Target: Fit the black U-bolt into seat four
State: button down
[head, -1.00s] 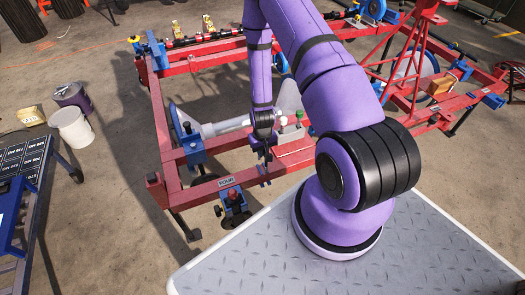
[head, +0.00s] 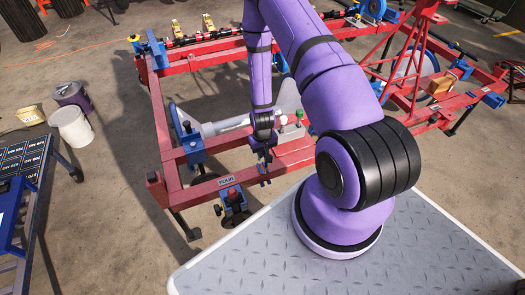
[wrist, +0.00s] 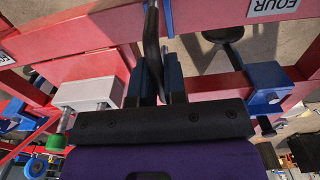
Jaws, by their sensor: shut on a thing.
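My gripper (wrist: 160,82) is shut on the black U-bolt (wrist: 151,42), which shows nearly edge-on as a dark curved bar reaching up past the fingertips. In the head view my gripper (head: 264,152) hangs over the near red rail, right of the FOUR label (head: 227,181). The label also shows upside down in the wrist view (wrist: 277,7). A blue fixture with a dark red knob (head: 234,199) sits just below the label in the head view. I cannot tell whether the U-bolt touches the rail.
A blue clamp block (head: 191,147) sits on the red frame (head: 163,120), left of my gripper. A pale block (wrist: 88,93) and a green knob (wrist: 56,142) are close on the wrist view's left. A white bucket (head: 73,128) stands far left.

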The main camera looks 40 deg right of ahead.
aim_at(263, 169)
jog(key=shift+f, duration=4.2)
jog(key=c, duration=1.1)
grip_release()
notch_tip(263, 169, up, 11)
jog(key=shift+f, duration=0.1)
